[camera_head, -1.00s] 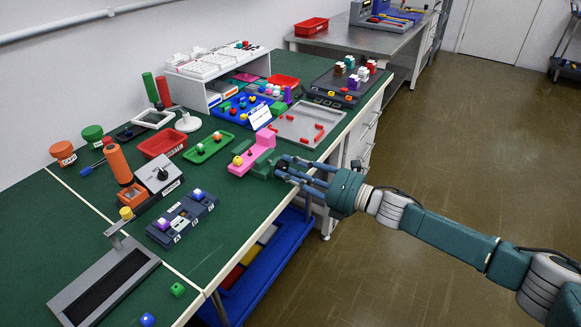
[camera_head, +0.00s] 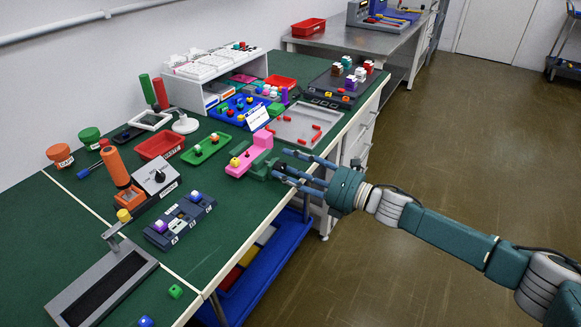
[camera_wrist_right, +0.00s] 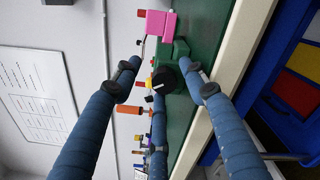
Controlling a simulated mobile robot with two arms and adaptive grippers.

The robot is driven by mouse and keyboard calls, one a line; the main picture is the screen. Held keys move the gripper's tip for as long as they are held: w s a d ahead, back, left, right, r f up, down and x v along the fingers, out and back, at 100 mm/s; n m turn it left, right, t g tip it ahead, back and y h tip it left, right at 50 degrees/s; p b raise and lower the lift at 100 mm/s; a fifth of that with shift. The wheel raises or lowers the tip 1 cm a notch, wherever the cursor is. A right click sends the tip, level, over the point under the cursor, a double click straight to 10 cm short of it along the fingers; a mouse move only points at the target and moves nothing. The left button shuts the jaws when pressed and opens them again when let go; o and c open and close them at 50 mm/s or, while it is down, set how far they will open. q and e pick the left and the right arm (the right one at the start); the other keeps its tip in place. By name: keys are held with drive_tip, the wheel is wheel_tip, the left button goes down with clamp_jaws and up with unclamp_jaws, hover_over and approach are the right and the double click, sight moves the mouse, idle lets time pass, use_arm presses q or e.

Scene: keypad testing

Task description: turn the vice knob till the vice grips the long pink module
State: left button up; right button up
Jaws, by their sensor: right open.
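The long pink module (camera_head: 240,167) stands at the table's right edge, against the green vice (camera_head: 262,168). The pink module also shows at the top of the right wrist view (camera_wrist_right: 160,24). The vice's round black knob (camera_wrist_right: 164,80) faces the right wrist camera, with a white mark on its face. My right gripper (camera_head: 281,163) is open, its blue fingers spread around the knob end of the vice. In the wrist view the fingers lie on several sides of the knob with visible gaps. Whether the vice jaws touch the module cannot be told. My left gripper is out of view.
A grey tray with red pieces (camera_head: 284,133) lies just behind the vice. A green tray (camera_head: 203,152) and a dark module board (camera_head: 160,240) are to its left. The aisle at right is clear.

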drive_tip(key=v, duration=0.8)
drive_tip(key=shift+w, duration=0.1)
